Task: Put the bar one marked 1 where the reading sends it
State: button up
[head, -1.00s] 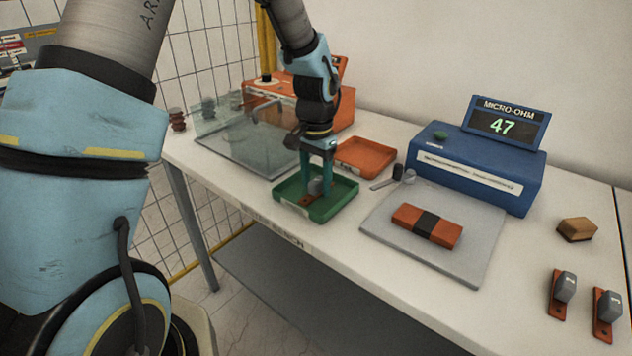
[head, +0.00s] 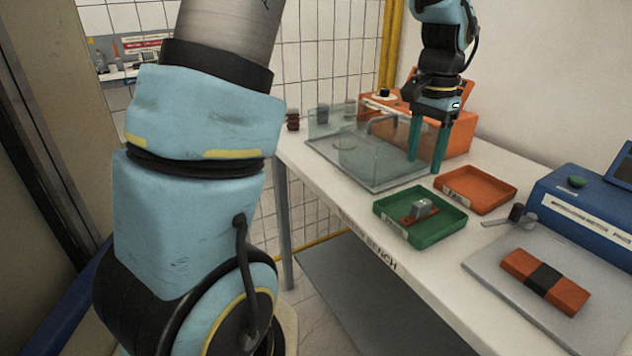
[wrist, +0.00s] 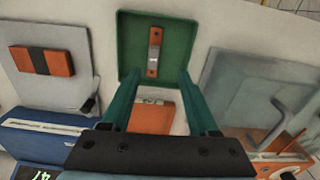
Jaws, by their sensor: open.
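A copper bar with a grey block on it (head: 420,211) lies inside the green tray (head: 455,228). No number on it is legible now. In the wrist view the bar (wrist: 153,68) lies near the middle of the green tray (wrist: 135,30). My gripper (head: 425,166) is open and empty, raised above the bench beyond the green tray. Its two teal fingers are spread apart in the wrist view (wrist: 157,78). The blue micro-ohm meter (head: 590,210) is cut off at the right edge. Part of its green reading, 47, shows upside down in the wrist view (wrist: 41,175).
An orange tray (head: 477,187) sits behind the green tray. A clear-walled enclosure (head: 340,150) and an orange machine (head: 460,140) stand at the back left. A grey plate (head: 500,285) holds an orange block with a black band (head: 545,281).

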jog(key=s+a+f+n, duration=0.1)
jog(key=a+n, duration=0.2)
jog(key=a, duration=0.6)
jog(key=s+a+f+n+t, duration=0.1)
jog(key=a+n, duration=0.3)
jog(key=a, duration=0.6)
jog(key=s+a+f+n, duration=0.2)
jog(key=a+f+n, duration=0.1)
jog(key=a, duration=0.7)
jog(key=shift+s+f+t, duration=0.25)
jog(key=shift+s+t, duration=0.05)
jog(key=shift+s, duration=0.05)
